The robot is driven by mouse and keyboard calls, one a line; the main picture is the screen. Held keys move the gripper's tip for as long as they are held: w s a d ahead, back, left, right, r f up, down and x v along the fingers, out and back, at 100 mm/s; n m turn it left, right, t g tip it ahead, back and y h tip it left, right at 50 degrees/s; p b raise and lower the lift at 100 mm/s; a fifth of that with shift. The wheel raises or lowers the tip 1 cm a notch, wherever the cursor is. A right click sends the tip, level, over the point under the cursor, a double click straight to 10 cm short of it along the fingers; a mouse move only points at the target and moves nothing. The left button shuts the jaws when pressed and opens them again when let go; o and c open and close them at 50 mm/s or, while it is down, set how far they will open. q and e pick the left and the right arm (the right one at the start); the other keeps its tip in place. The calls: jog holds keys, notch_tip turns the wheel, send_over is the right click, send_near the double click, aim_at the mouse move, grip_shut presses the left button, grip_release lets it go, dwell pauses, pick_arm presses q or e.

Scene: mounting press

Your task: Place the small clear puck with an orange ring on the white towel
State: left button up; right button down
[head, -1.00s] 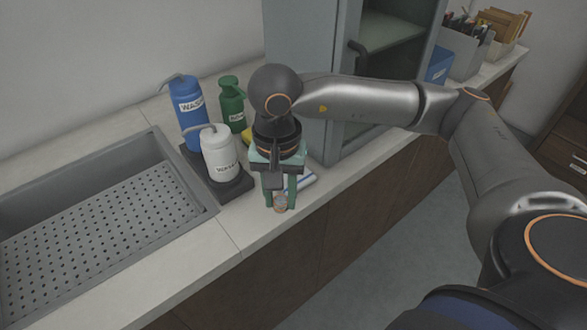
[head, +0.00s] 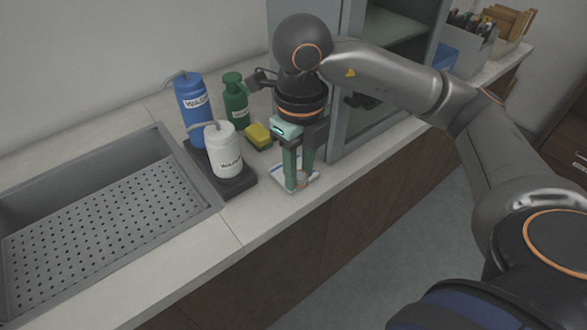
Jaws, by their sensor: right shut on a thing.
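The white towel (head: 281,171) with a blue stripe lies on the counter near its front edge, partly hidden behind my right gripper. My right gripper (head: 299,183) points down over the towel and is shut on the small clear puck with an orange ring (head: 302,180). Only a little of the puck shows between the green fingers. It is at or just above the towel; I cannot tell whether it touches. My left gripper is not in view.
White (head: 223,150), blue (head: 192,112) and green (head: 236,99) bottles and a yellow sponge (head: 257,136) stand left of the gripper. A grey sink (head: 100,215) is at the left. A glass-fronted cabinet (head: 345,85) rises close behind right.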

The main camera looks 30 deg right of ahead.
aim_at(276, 171)
jog(key=m, duration=0.3)
jog(key=shift+s+d+r, duration=0.1)
jog(key=shift+d+r, duration=0.15)
jog(key=shift+r, duration=0.15)
jog(key=shift+d+f+m, duration=0.1)
jog(key=shift+m, duration=0.3)
jog(key=w+d+f, duration=0.2)
jog(key=w, duration=0.1)
jog(key=w+d+f+b, duration=0.1)
jog(key=w+d+f, duration=0.1)
jog(key=w+f, duration=0.1)
jog(key=w+d+f, duration=0.1)
jog(key=w+f, duration=0.2)
jog(key=w, duration=0.2)
jog(key=shift+w+d+f, duration=0.1)
jog(key=shift+d+f, duration=0.05)
jog(key=shift+d, duration=0.25)
jog(key=shift+w+d+f, duration=0.25)
jog(key=shift+w+f, duration=0.25)
jog(key=shift+f, duration=0.2)
notch_tip(276, 171, down, 3)
jog(key=shift+f, duration=0.1)
